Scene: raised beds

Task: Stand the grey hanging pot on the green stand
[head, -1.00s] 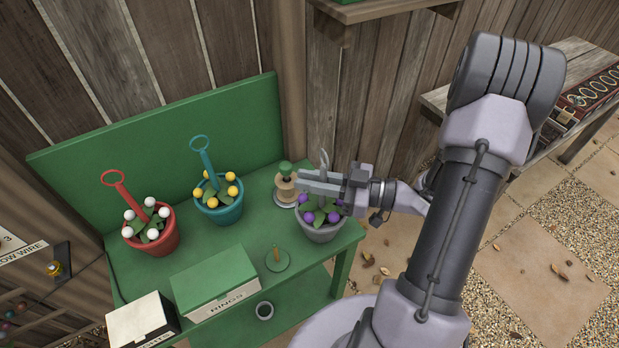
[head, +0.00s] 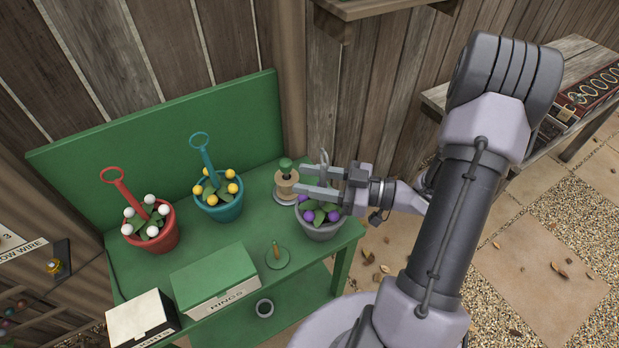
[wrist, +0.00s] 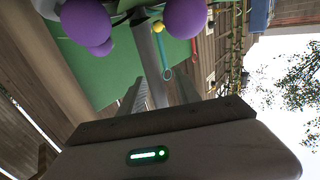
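The grey hanging pot (head: 320,231), with purple balls and green leaves, looks upright on the right end of the green stand (head: 345,234), a bench with a tall back panel. Its upright grey handle (head: 324,160) is partly hidden by my gripper. My gripper (head: 308,183) is open, its two fingers spread on either side of the handle above the purple balls. In the wrist view, the grey handle (wrist: 148,58) rises between the fingers, with purple balls (wrist: 86,22) close by.
A teal pot (head: 222,210) and a red pot (head: 160,238) stand to the left. A spool with a green top (head: 286,184) is close beside the fingers. A green disc with a peg (head: 278,261) and a green RINGS box (head: 214,279) are at the front.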

